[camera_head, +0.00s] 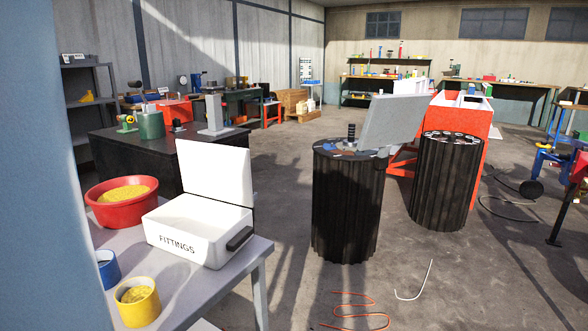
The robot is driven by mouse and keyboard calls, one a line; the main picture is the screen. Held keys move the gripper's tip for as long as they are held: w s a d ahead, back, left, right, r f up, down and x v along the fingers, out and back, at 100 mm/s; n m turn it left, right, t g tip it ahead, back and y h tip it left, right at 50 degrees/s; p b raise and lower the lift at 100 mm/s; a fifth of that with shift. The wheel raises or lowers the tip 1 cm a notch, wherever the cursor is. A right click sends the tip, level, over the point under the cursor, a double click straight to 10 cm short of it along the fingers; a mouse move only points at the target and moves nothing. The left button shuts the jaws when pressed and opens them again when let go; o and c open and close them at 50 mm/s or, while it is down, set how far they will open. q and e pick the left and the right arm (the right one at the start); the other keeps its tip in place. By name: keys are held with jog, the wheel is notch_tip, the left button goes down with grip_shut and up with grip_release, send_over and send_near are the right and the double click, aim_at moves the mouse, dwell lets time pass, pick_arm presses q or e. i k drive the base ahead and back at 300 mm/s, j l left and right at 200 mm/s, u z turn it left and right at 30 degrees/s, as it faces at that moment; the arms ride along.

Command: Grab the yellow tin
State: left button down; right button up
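The yellow tin (138,304) stands upright at the near edge of the grey table at lower left. It is round and open-topped, with yellowish contents inside, and its bottom is close to the picture's lower edge. A blue tin (108,270) stands just behind it to the left, partly hidden by the pale blue surface at the left. Neither of my grippers shows in the head view.
On the same table (243,262) are a white open-lidded box marked FITTINGS (186,238) and a red bowl of yellow material (98,208). Two black ribbed drums (346,215) stand right of it. Cords (358,315) lie on the floor.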

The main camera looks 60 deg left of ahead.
aim_at(137, 299)
jog(key=i+u, duration=0.4)
jog(key=i+l+u, duration=0.25)
jog(key=i+u, duration=0.15)
jog(key=i, duration=0.2)
jog(key=i+u, duration=0.2)
jog(key=u, duration=0.25)
jog(key=i+u, duration=0.2)
jog(key=u, duration=0.2)
jog(key=i+u, duration=0.2)
jog(key=u, duration=0.25)
jog(key=i+l+u, duration=0.15)
jog(key=u, duration=0.25)
jog(key=i+l+u, duration=0.15)
jog(key=u, duration=0.3)
jog(key=i+l+u, duration=0.1)
jog(key=l+u, duration=0.15)
jog(key=u, duration=0.15)
jog(key=i+l+u, duration=0.15)
jog(key=u, duration=0.2)
jog(key=i+l+u, duration=0.2)
jog(key=u, duration=0.15)
jog(key=i+l+u, duration=0.1)
jog(key=l+u, duration=0.25)
